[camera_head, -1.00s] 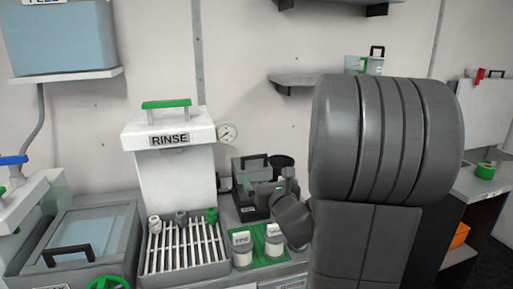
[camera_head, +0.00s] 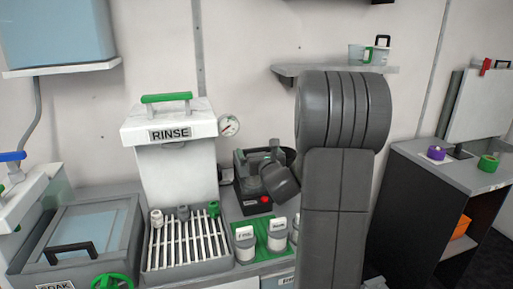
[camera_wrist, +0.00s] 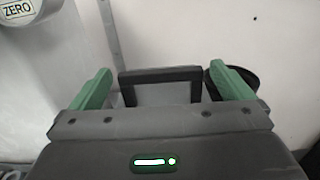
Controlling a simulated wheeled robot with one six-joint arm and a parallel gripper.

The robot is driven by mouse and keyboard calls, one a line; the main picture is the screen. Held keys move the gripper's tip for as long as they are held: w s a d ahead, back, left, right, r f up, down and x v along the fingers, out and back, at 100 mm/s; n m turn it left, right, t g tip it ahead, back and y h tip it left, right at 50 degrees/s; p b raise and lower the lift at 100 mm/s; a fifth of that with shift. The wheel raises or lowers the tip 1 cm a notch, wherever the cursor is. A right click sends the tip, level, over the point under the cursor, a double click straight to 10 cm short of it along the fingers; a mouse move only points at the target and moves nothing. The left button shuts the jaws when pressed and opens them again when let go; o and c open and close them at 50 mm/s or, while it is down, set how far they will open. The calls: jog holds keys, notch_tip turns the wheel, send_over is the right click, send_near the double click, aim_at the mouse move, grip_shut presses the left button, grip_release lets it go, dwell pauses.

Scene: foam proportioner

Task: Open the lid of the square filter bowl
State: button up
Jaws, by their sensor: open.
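The square filter bowl appears to be the dark box (camera_head: 243,200) right of the white RINSE tank in the head view. My gripper (camera_head: 262,154) is over it and hides much of its top. In the wrist view a black bar handle (camera_wrist: 160,73), apparently on the lid, stands upright between my two green fingers. My gripper (camera_wrist: 159,68) is open, with one finger beyond each end of the handle and a gap on both sides. The lid's surface below the handle is hidden by my gripper body, so I cannot tell its state.
A round black bowl (camera_wrist: 243,78) stands just behind my right finger. The RINSE tank (camera_head: 175,165) and a dial gauge (camera_head: 228,125) are to the left. Several white bottles (camera_head: 245,243) stand on a green mat in front. A slatted rack (camera_head: 185,245) is front left.

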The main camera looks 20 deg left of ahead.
jog(key=shift+x, duration=1.15)
jog(key=c, duration=1.3)
jog(key=shift+o, duration=0.2)
jog(key=shift+r, duration=0.1)
